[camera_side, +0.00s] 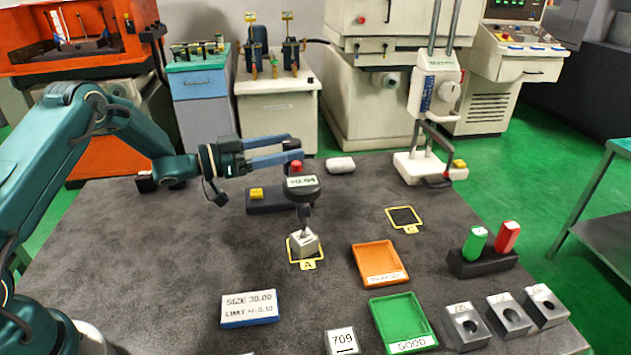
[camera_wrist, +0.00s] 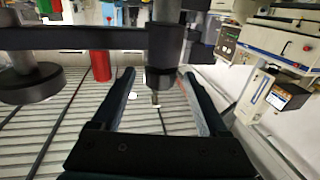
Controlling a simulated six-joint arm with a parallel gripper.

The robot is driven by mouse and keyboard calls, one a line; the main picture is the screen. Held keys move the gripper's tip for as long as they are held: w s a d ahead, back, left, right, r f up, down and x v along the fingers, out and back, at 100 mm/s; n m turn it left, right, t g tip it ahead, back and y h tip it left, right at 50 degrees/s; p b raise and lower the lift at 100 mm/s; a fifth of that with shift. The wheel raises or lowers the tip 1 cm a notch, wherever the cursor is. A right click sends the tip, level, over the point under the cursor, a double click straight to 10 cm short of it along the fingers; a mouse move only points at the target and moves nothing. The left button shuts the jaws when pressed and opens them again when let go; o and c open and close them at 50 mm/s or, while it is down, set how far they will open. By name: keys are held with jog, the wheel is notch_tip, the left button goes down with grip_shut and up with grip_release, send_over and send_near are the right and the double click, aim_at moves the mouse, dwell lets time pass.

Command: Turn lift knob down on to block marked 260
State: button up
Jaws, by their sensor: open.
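My gripper (camera_side: 297,150) is open, its two blue fingers reaching right, by the red cap (camera_side: 296,167) of a round dark gauge with a display (camera_side: 301,182). I cannot tell if they touch. A dark cylinder (camera_wrist: 165,55) shows between the spread fingers (camera_wrist: 158,88) in the wrist view. Below the gauge, a grey metal block (camera_side: 305,241) sits on the yellow square A. A pale round knob (camera_side: 451,91) is on the white column gauge (camera_side: 440,75) at the back right. I cannot tell which is the lift knob. No block visibly reads 260; several markings are too small.
Orange (camera_side: 380,262) and green (camera_side: 402,320) trays lie mid-table. A dark holder (camera_side: 482,262) has green and red handles. Square C (camera_side: 405,217) is empty.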

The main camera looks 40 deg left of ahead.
jog(key=shift+x, duration=2.5)
grip_shut()
